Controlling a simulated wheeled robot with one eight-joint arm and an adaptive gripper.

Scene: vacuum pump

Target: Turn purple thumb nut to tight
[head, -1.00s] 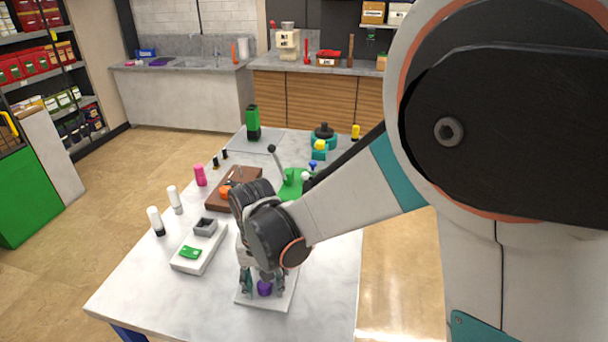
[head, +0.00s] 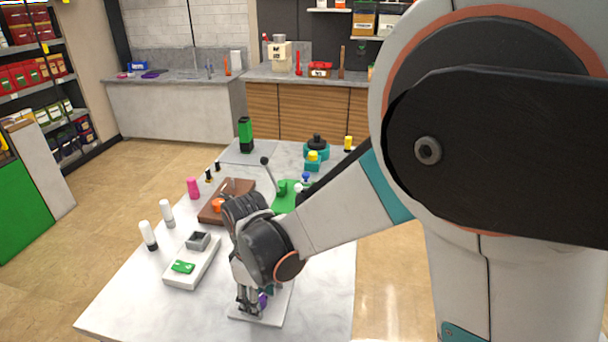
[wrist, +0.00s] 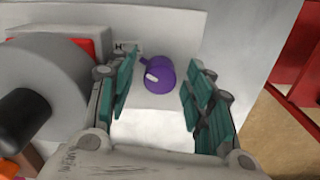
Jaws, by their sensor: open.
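The purple thumb nut (wrist: 158,76) has a white mark on its side and a small tab at its upper left. It stands on a pale plate (wrist: 180,28), near a small printed "H". My gripper (wrist: 157,90) is open, with teal-padded fingers on both sides of the nut. In the wrist view gaps show between the nut and both fingers. In the head view my gripper (head: 254,297) is low over the white plate (head: 272,314) and partly hides the purple nut (head: 263,300).
A white tray (head: 184,276) with a green piece and a grey box lies left of my gripper. A brown board (head: 208,212) and a green fixture (head: 283,203) stand behind. White bottles line the left edge. The table's front left is clear.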

